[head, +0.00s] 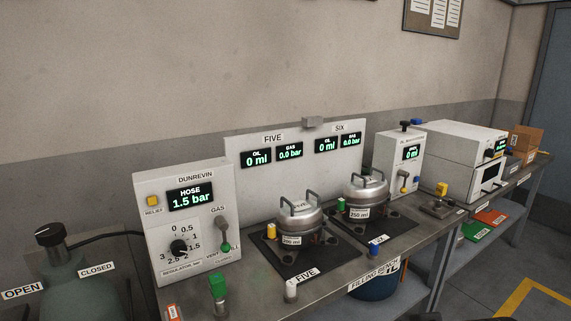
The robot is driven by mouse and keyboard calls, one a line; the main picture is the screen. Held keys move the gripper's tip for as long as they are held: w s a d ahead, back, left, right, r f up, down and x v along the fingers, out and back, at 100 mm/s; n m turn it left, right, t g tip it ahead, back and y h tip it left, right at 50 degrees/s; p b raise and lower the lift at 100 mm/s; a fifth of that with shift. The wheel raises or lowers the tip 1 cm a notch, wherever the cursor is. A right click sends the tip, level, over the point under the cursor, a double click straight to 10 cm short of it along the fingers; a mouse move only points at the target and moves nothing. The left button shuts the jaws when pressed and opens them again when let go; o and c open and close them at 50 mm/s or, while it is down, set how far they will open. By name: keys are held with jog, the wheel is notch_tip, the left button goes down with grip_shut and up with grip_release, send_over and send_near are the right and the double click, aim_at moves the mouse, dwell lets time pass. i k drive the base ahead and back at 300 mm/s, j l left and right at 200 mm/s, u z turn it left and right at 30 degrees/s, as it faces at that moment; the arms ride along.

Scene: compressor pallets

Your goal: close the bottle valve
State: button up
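The gas bottle (85,296) is grey-green and stands at the lower left of the head view, cut off by the bottom edge. Its valve has a black round knob (49,235) with a light mark on its top. An OPEN label (23,291) lies to the left and a CLOSED label (97,270) to the right of the bottle. The knob's exact setting is too small to tell. A black hose (110,234) runs from the valve towards the DUNREVIN panel. My gripper is not in view.
The DUNREVIN panel (187,228) right of the bottle reads HOSE 1.5 bar. Two lidded metal vessels (300,220) (366,194) stand on black mats on the bench. A green-topped fitting (217,286) stands at the bench's front. The wall above the bottle is clear.

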aim_at(49, 234)
jog(key=u, duration=1.7)
